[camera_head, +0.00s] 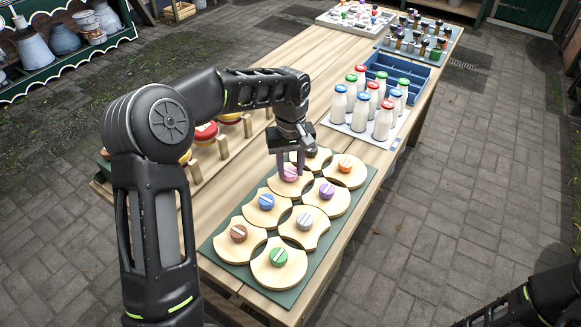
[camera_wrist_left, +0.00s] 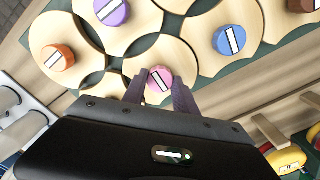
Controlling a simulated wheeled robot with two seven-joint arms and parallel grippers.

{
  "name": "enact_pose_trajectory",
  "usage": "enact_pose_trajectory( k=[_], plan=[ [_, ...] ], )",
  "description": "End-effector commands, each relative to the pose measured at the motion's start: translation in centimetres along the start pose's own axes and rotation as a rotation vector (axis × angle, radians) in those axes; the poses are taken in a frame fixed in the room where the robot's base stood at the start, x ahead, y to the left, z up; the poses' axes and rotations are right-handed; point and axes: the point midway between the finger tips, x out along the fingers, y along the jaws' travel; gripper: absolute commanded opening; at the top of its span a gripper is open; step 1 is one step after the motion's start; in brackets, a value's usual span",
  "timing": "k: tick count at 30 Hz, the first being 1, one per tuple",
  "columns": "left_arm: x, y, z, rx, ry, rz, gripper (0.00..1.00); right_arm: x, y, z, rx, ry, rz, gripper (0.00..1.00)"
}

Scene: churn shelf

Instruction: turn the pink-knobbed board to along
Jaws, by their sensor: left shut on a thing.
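The pink knob (camera_head: 289,173) stands on a pale wooden board (camera_head: 276,185) in the far left part of the green base (camera_head: 221,245). My left gripper (camera_head: 291,170) reaches down over it from above, with one finger on each side of the knob. In the left wrist view the pink knob (camera_wrist_left: 159,80) sits between the two fingers (camera_wrist_left: 160,88), shut on it. Its white stripe slants there from upper left to lower right. The board lies flat, partly hidden by the gripper. My right gripper is not seen.
Neighbouring boards with blue (camera_head: 266,202), purple (camera_head: 327,190), grey (camera_head: 304,222) and orange (camera_head: 345,166) knobs lie close around it. Milk bottles (camera_head: 362,110) stand on a white tray behind. Wooden posts (camera_head: 223,147) and red-yellow rounds (camera_head: 206,132) line the left.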

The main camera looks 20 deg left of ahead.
Motion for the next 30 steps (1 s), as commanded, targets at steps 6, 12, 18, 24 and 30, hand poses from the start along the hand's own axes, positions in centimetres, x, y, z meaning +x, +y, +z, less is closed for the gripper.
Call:
enact_pose_trajectory(
  k=[6,12,18,24,30],
  plan=[
    [-0.03,-0.01,-0.01,0.0,0.0,0.0,0.12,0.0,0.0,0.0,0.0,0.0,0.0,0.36],
    [-0.04,-0.01,-0.02,0.0,0.0,0.0,0.0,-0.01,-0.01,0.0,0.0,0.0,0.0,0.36],
    [-0.05,-0.01,-0.02,0.005,0.001,0.0,0.0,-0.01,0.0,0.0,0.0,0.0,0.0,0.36],
    [-0.06,0.01,-0.01,0.043,0.001,0.0,0.0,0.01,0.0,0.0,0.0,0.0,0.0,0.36],
    [-0.06,0.03,0.01,0.136,-0.001,0.001,0.0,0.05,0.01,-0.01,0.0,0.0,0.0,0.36]
  ],
)
